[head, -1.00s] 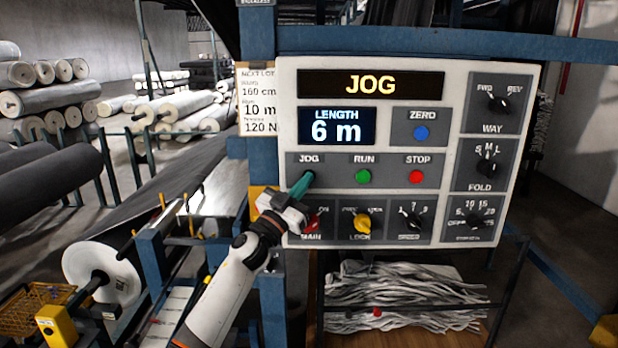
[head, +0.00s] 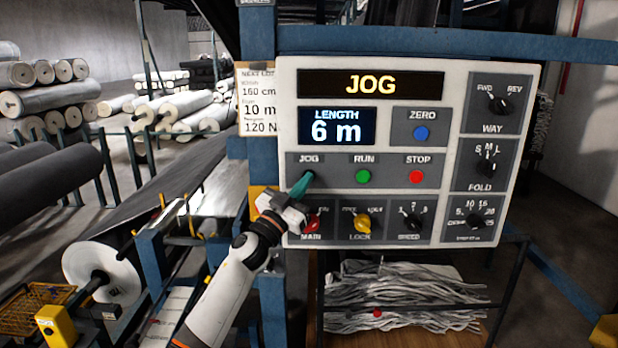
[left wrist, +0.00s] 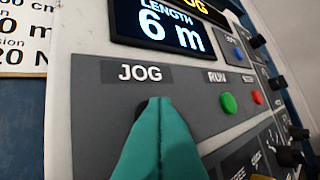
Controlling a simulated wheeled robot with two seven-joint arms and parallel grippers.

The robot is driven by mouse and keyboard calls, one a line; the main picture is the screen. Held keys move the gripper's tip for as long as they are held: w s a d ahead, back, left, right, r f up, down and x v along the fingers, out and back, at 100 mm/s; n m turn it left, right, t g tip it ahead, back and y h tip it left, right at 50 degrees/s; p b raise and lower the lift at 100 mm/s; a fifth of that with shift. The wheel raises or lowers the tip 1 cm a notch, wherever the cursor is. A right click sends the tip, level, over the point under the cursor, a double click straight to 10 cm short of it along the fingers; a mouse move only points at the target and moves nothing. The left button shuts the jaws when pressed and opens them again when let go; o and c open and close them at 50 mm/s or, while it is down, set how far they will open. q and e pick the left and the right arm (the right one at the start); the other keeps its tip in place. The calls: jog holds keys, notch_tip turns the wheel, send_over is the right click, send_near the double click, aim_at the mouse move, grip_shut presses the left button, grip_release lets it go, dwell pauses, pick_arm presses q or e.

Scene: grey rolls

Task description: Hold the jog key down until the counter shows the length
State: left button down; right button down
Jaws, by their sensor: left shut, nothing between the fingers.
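The control panel (head: 400,88) faces me. Its top display (head: 371,84) reads JOG and the length counter (head: 337,126) reads 6 m. My left gripper (head: 304,184) is shut, with its teal fingertips at the jog key under the JOG label (head: 309,158). In the left wrist view the teal fingers (left wrist: 160,140) cover most of the dark jog key (left wrist: 140,106), and the counter (left wrist: 168,25) also reads 6 m. The lot card (head: 259,104) left of the panel shows 160 cm, 10 m and 120 N. My right gripper is not in view.
The green RUN button (head: 363,176), red STOP button (head: 416,176) and blue ZERO button (head: 421,133) are right of the fingertips. The red MAIN knob (head: 312,223) and yellow LOCK knob (head: 362,223) are below.

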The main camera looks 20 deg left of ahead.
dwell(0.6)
pick_arm(q)
jog(key=shift+s+d+p, duration=0.2)
jog(key=shift+s+p, duration=0.45)
jog(key=shift+s, duration=0.15)
jog(key=s+p, duration=0.1)
jog(key=s, duration=0.1)
jog(key=s+d+p, duration=0.1)
jog(key=s+p, duration=0.1)
jog(key=shift+s+d+f, duration=0.1)
jog(key=shift+s+d, duration=0.1)
jog(key=shift+s, duration=0.2)
